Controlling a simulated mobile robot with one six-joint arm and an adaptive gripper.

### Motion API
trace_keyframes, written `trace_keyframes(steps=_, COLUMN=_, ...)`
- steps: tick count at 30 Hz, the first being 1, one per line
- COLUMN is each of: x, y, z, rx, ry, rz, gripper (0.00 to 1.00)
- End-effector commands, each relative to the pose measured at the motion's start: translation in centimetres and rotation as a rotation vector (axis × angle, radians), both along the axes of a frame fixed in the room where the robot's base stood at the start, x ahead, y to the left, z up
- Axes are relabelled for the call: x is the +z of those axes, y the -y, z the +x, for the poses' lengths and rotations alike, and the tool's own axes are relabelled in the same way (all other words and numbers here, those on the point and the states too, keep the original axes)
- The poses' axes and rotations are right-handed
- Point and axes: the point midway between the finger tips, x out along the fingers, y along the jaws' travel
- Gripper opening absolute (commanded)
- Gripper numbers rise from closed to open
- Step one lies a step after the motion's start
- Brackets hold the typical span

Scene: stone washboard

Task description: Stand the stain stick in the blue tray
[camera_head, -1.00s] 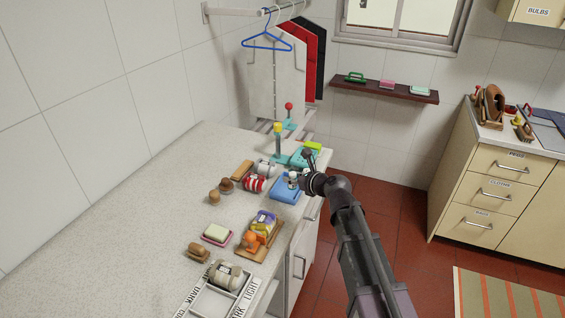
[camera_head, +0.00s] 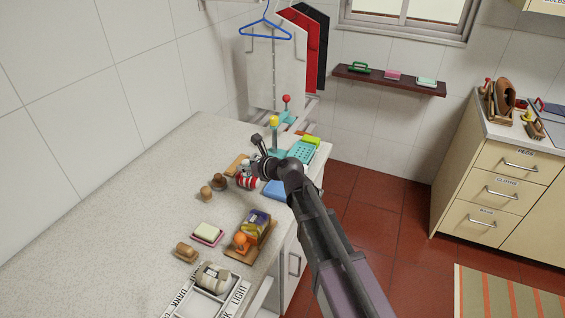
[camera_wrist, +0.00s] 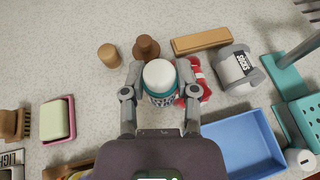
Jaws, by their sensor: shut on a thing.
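My gripper (camera_wrist: 160,95) is shut on a squat stick with a white domed top, a teal band and a dark-lettered label (camera_wrist: 160,76); it looks like the stain stick, but its label is not fully readable. It is seen from above between the fingers. The blue tray (camera_wrist: 262,125) is empty where visible and lies to the right of my gripper in the wrist view; its near edge is cut off. In the head view the blue tray (camera_head: 275,191) is partly hidden by my arm, and my gripper (camera_head: 247,168) is left of it, over the counter.
A red-and-white striped roll (camera_wrist: 201,82) is close beside the held stick. A roll labelled SOCKS (camera_wrist: 238,68), a wooden block (camera_wrist: 202,41) and brown wooden pieces (camera_wrist: 146,48) stand behind. A teal rack (camera_wrist: 298,117) borders the tray's right. The counter's left side (camera_head: 120,220) is clear.

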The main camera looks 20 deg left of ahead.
Motion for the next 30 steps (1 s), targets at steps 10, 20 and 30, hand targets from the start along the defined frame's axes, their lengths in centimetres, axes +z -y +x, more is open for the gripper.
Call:
trace_keyframes(steps=10, x=0.0, y=0.8, z=0.6, rx=-0.012, ry=0.000, rz=0.000, gripper=0.00)
trace_keyframes(steps=20, x=-1.0, y=2.9, z=2.7, rx=-0.021, ry=-0.001, rz=-0.003, gripper=0.00)
trace_keyframes(steps=30, x=-2.8, y=8.5, z=7.4, rx=-0.034, ry=-0.002, rz=-0.002, gripper=0.00)
